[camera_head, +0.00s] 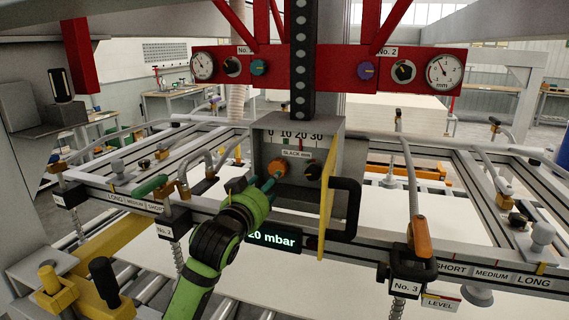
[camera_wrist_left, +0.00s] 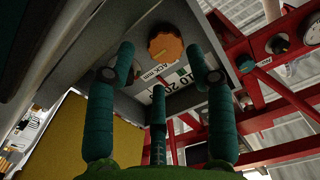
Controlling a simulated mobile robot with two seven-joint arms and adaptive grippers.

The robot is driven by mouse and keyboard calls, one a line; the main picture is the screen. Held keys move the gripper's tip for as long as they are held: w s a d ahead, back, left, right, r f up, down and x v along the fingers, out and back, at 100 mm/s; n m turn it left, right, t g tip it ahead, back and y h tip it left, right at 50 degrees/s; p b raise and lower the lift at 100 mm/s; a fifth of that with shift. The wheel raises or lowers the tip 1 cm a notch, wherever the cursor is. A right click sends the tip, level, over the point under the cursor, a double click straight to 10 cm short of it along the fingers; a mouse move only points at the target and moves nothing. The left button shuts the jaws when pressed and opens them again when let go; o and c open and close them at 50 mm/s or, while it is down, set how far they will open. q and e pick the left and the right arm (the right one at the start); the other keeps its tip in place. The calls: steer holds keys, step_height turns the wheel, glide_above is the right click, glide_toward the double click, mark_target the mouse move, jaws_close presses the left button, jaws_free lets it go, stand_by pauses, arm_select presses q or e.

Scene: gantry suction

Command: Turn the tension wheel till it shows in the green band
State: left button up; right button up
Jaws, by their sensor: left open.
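The orange wheel (camera_head: 278,168) sits on the front of a grey box (camera_head: 270,133), beside a "SLACK mm" label. Above it is a scale (camera_head: 300,135) marked 0, 10, 20 and 30, with a small green patch near 10. I cannot make out the pointer's exact reading. My left gripper (camera_head: 258,185) is open just in front of and below the wheel. In the left wrist view the ridged orange wheel (camera_wrist_left: 166,46) shows beyond the spread teal fingers (camera_wrist_left: 160,65), apart from them as far as I can tell. My right gripper is not in view.
A black knob (camera_head: 313,172) sits just right of the wheel. A black handle (camera_head: 346,208) juts out at the box's right side. A "20 mbar" display (camera_head: 275,239) is below, partly hidden by my left arm. A red beam (camera_head: 345,62) with gauges crosses above.

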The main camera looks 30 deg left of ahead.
mark_target(276, 170)
arm_select(q)
steer(key=shift+w+r, duration=0.1)
steer(key=shift+r, duration=0.2)
steer(key=shift+r+p, duration=0.6)
steer(key=shift+p, duration=0.2)
steer(key=shift+p+x, duration=0.6)
steer(key=shift+x, duration=0.45)
steer(key=x, duration=0.2)
steer(key=shift+w+a+f+p, duration=0.1)
steer(key=shift+w+f+p, duration=0.15)
steer(key=shift+p, duration=0.05)
steer(key=shift+w, duration=0.25)
steer(key=shift+s, duration=0.1)
steer(key=c, duration=0.9)
steer(key=shift+o, duration=0.2)
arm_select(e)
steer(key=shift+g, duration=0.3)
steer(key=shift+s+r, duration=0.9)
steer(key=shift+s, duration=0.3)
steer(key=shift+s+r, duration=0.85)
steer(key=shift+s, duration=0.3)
